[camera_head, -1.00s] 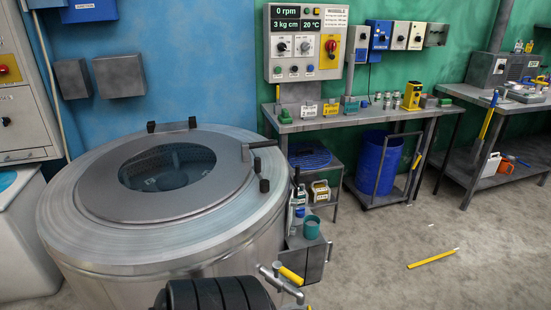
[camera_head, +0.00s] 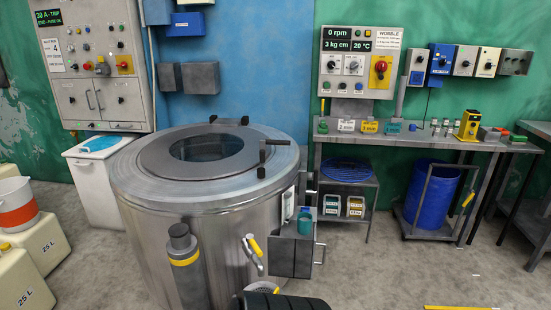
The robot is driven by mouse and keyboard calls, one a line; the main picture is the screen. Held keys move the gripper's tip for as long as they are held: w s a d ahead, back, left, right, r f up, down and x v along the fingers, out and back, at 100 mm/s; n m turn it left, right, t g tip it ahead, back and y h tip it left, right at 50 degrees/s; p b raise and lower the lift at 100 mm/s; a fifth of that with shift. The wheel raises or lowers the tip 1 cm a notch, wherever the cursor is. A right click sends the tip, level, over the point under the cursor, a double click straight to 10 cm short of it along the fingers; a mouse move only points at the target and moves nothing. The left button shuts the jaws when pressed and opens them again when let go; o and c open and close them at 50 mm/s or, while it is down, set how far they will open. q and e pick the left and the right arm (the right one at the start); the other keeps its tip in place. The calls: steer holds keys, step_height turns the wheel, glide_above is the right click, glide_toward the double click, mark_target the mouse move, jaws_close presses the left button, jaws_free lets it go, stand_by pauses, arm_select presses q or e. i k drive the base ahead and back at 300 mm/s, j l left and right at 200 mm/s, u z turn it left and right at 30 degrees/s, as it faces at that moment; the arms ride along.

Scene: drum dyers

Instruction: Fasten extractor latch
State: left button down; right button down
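The extractor (camera_head: 210,215) is a wide round steel drum machine left of the middle. Its grey ring-shaped lid (camera_head: 165,160) lies flat on top, with a round dark window in it. Two black hinge blocks (camera_head: 244,120) show at the back of the lid. On the lid's right edge is the latch (camera_head: 262,155), a dark upright piece with a short bar pointing right. A small dark block (camera_head: 261,172) sits just in front of it on the rim. I cannot tell whether the latch is engaged. Neither of my grippers is in view.
A workbench (camera_head: 400,140) and a blue barrel (camera_head: 432,195) stand to the right. White canisters (camera_head: 30,280) stand at left. The right floor (camera_head: 400,280) is mostly open.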

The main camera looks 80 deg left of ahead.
mark_target(261, 170)
steer(key=i+j+u, duration=0.2)
steer(key=i+u, duration=0.15)
steer(key=u, duration=0.15)
steer(key=i+j+u, duration=0.1)
steer(key=i+u, duration=0.6)
steer(key=u, duration=0.25)
steer(key=i+l+u, duration=0.2)
steer(key=i+u, duration=0.15)
steer(key=u, duration=0.15)
steer(key=i+j+u, duration=0.1)
steer(key=i+u, duration=0.75)
steer(key=i+l+u, duration=0.25)
steer(key=i+u, duration=0.15)
steer(key=i, duration=0.15)
